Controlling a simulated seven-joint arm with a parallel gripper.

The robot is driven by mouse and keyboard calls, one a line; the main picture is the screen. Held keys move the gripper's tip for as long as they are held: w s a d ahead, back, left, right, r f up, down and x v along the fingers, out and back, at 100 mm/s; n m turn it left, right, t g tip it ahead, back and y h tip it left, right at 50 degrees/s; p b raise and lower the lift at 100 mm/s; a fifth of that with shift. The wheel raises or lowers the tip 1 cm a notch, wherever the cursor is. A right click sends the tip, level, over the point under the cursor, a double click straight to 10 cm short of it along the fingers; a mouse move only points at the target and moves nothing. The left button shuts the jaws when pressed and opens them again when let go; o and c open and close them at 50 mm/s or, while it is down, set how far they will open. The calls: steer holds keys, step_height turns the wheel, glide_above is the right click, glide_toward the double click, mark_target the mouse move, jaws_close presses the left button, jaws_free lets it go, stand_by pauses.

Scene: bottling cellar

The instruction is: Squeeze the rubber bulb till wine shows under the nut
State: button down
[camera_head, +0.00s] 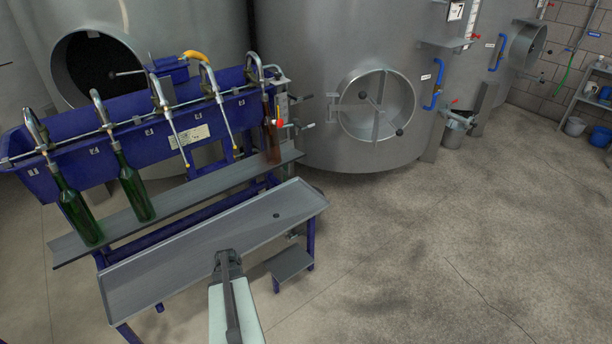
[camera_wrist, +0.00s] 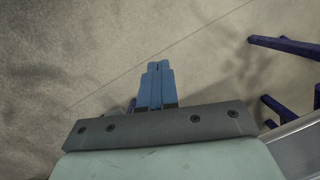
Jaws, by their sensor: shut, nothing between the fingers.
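I cannot make out a rubber bulb, a nut or wine for certain in either view. A blue filling trough (camera_head: 100,150) carries several curved metal spouts. A yellow-orange piece (camera_head: 195,56) sits on top among the middle spouts; I cannot tell if it is the bulb. A small red and yellow part (camera_head: 279,120) is by the brown bottle (camera_head: 271,140) at the trough's right end. My gripper (camera_head: 227,253) is over the front of the grey tray, well apart from the spouts. In the wrist view its blue fingers (camera_wrist: 158,66) are shut together and empty, over the floor.
Green bottles (camera_head: 77,210) (camera_head: 136,188) stand on the grey shelf (camera_head: 180,205) under the left spouts. The grey drip tray (camera_head: 165,270) is in front, with a low step (camera_head: 292,262) at its right. Steel tanks (camera_head: 345,60) stand behind. The floor at right is clear.

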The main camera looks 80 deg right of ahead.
steer(key=s+d+r+m+t+h, duration=0.2)
steer(key=s+d+r+m, duration=0.35)
steer(key=d, duration=0.85)
steer(key=s+d+r+m+t+h, duration=0.25)
steer(key=s+d+r, duration=0.6)
steer(key=d, duration=0.55)
steer(key=s+d+r+m+t+h, duration=0.1)
steer(key=s+d+r+m+t, duration=0.2)
steer(key=s+d+r, duration=0.7)
steer(key=w+d+r+m+t+h, duration=0.2)
steer(key=d+r+m+t, duration=0.2)
steer(key=d+r+m, duration=0.3)
steer(key=w+d+r+m+t+h, duration=0.2)
steer(key=w+d+r+m+t, duration=0.1)
steer(key=d+r+m, duration=0.4)
steer(key=shift+w+d+r+m+t, duration=0.35)
steer(key=shift+d+m, duration=1.25)
steer(key=shift+d, duration=1.35)
steer(key=shift+f, duration=0.1)
steer(key=shift+x, duration=2.95)
